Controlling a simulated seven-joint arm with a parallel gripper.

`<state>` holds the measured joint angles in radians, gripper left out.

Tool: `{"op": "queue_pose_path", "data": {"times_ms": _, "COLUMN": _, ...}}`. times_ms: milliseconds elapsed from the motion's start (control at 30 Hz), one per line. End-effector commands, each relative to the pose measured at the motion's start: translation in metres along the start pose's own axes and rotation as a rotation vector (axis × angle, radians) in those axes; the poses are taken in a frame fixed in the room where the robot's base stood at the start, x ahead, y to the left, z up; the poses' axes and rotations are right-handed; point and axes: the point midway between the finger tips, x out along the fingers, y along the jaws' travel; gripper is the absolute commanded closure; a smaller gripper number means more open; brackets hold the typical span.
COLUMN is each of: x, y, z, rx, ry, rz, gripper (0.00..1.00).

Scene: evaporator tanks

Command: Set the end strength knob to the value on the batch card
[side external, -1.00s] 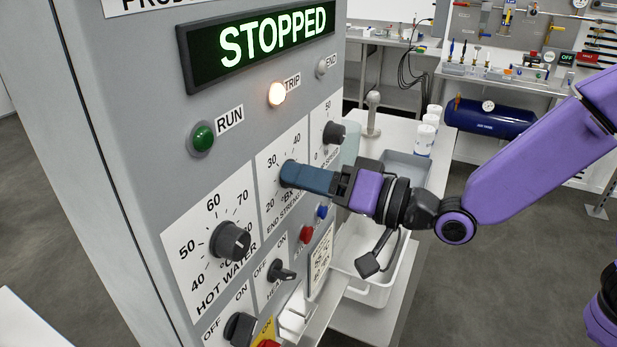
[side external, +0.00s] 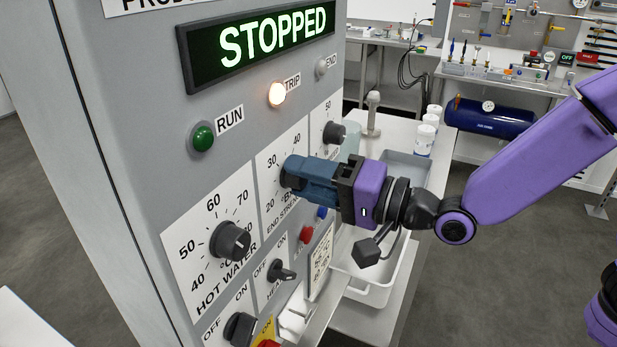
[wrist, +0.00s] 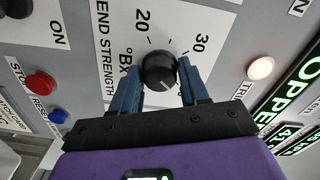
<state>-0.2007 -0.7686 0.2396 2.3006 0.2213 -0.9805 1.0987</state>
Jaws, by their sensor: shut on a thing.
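The end strength knob (wrist: 158,70) is round and black, on a white dial plate marked END STRENGTH and °Bx. My gripper (wrist: 160,66) has its two blue fingers on opposite sides of the knob, shut on it. A white pointer line shows on the knob's face in the wrist view, but its exact reading is not clear. The 20 and 30 marks show there. In the side view my gripper (side external: 293,172) covers most of the knob, and 30 and 40 show above it. A small card (side external: 320,262) sits low on the panel; its text is too small to read.
The display (side external: 262,42) reads STOPPED, and the trip lamp (side external: 277,94) is lit. The hot water knob (side external: 231,241) is left of my gripper, and another knob (side external: 335,133) is close on its right. Red (side external: 306,235) and blue (side external: 322,212) buttons sit just below.

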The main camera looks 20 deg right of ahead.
Motion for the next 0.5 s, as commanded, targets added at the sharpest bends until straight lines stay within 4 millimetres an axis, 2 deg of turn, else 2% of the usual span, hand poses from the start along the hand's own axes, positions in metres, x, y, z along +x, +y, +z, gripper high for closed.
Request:
{"op": "queue_pose_path", "data": {"times_ms": 267, "x": 0.0005, "y": -0.0016, "z": -0.0012, "rx": 0.000, "ry": 0.004, "rz": -0.005, "gripper": 0.86}}
{"op": "queue_pose_path", "data": {"times_ms": 300, "x": 0.0005, "y": -0.0016, "z": -0.0012, "rx": 0.000, "ry": 0.004, "rz": -0.005, "gripper": 0.46}}
{"op": "queue_pose_path", "data": {"times_ms": 333, "x": 0.0005, "y": -0.0016, "z": -0.0012, "rx": 0.000, "ry": 0.004, "rz": -0.005, "gripper": 0.36}}
{"op": "queue_pose_path", "data": {"times_ms": 367, "x": 0.0004, "y": -0.0014, "z": -0.0012, "rx": 0.000, "ry": 0.003, "rz": -0.004, "gripper": 0.30}}
{"op": "queue_pose_path", "data": {"times_ms": 500, "x": 0.0003, "y": -0.0008, "z": -0.0009, "rx": -0.001, "ry": 0.002, "rz": -0.003, "gripper": 0.30}}
